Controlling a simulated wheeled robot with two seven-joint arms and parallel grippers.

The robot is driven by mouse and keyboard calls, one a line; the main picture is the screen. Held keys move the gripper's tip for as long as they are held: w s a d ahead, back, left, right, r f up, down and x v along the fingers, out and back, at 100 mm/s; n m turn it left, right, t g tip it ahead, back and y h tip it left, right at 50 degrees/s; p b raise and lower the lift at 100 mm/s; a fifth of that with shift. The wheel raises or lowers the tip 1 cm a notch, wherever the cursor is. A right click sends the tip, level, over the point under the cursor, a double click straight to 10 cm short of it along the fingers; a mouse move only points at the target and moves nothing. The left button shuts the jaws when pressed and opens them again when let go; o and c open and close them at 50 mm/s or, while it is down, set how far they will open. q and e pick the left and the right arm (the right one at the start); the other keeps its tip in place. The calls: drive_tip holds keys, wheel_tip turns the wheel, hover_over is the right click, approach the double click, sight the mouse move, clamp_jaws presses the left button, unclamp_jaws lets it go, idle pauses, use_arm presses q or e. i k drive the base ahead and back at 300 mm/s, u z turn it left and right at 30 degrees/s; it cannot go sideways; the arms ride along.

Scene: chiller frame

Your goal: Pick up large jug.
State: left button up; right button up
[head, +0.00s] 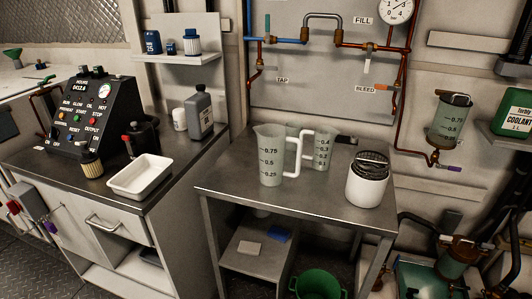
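The large jug (270,156) is a translucent grey-white jug with dark graduation marks of 0.25, 0.5 and 0.75. It stands upright on the steel table (230,190) in the middle of the head view, its handle pointing right. A smaller jug (322,152) with similar marks stands just behind it to the right. The large jug's handle overlaps the smaller jug's handle in the picture, and I cannot tell whether they touch. Neither of my grippers shows in the head view.
A white canister with a dark wire top (367,182) stands right of the jugs. A dark-handled item lies behind them, partly hidden. On the left counter are a white tray (140,175), a grey bottle (199,117) and a control box (80,112). Copper pipes line the wall behind. The table's front is clear.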

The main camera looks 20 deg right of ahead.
sight(272, 139)
drive_tip(key=k, duration=0.5)
drive_tip(key=z, duration=0.8)
drive_tip(key=i, duration=0.7)
drive_tip(key=u, duration=0.3)
